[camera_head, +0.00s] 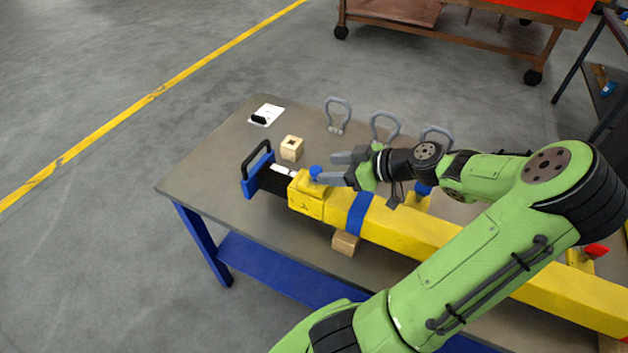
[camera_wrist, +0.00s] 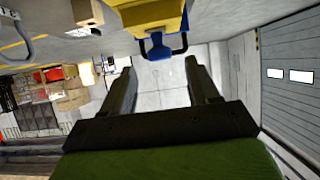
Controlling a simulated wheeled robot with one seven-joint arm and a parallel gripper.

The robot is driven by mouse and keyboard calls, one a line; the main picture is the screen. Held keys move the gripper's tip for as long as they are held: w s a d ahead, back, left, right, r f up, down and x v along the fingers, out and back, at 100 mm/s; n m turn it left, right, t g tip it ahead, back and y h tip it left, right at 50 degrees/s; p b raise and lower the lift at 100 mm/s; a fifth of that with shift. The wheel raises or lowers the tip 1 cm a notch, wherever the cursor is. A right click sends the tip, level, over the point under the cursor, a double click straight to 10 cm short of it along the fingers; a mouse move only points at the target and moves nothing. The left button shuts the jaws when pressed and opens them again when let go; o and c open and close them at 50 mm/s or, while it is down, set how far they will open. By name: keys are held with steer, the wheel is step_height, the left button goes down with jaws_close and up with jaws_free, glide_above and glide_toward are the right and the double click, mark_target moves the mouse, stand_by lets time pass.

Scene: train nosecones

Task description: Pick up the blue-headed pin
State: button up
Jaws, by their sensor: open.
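A blue-headed pin (camera_head: 316,172) stands on top of the yellow beam (camera_head: 307,197), near its left end. My gripper (camera_head: 332,167) is open and reaches in from the right, its fingertips close to the blue head. I cannot tell whether the head lies between them. The pin's shaft is hidden. In the wrist view my two open fingers (camera_wrist: 160,78) have only floor and background between them. The yellow beam end (camera_wrist: 150,15) shows above them, with blue and black parts (camera_wrist: 157,50). A second blue head (camera_head: 423,188) shows partly behind my arm.
Several grey shackles (camera_head: 337,114) stand along the table's back edge. A wooden block with a hole (camera_head: 291,148) and a white card with a black item (camera_head: 266,115) lie back left. A black handle on a blue plate (camera_head: 250,180) ends the beam. The table's left corner is clear.

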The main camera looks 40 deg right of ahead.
mark_target(319, 170)
steer(key=b+x, duration=0.1)
steer(key=x, duration=0.4)
steer(key=shift+w+a+f, duration=0.1)
steer(key=shift+w+f, duration=0.2)
steer(key=shift+s+r, duration=0.1)
